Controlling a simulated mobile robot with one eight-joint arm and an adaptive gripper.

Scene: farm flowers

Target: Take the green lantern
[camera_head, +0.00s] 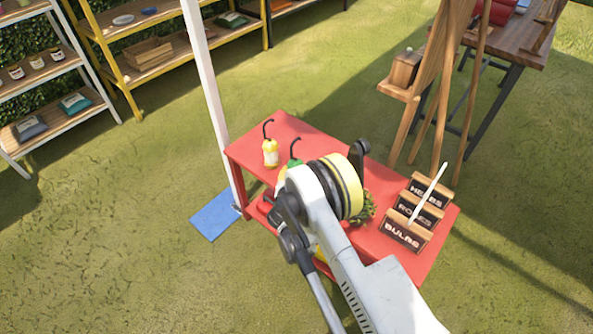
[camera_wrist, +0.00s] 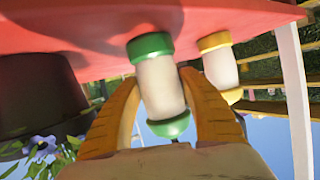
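The green lantern (camera_wrist: 161,88) has a pale body with a green base and cap. The wrist view is turned over, so its base meets the red table at the top of the picture. My gripper (camera_wrist: 160,78) has its two yellow fingers on either side of the lantern body, their tips close to its edges. I cannot tell whether they press on it. In the head view the green lantern (camera_head: 293,163) is mostly hidden behind my arm; a little green and its dark hook show. My gripper's fingers are hidden there.
A yellow lantern (camera_head: 270,153) stands left of the green one on the red table (camera_head: 262,128); it also shows in the wrist view (camera_wrist: 221,68). Labelled wooden boxes (camera_head: 405,232) stand at the table's right. A white post (camera_head: 209,90) rises by its left edge. A dark pot (camera_wrist: 40,95) is near my gripper.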

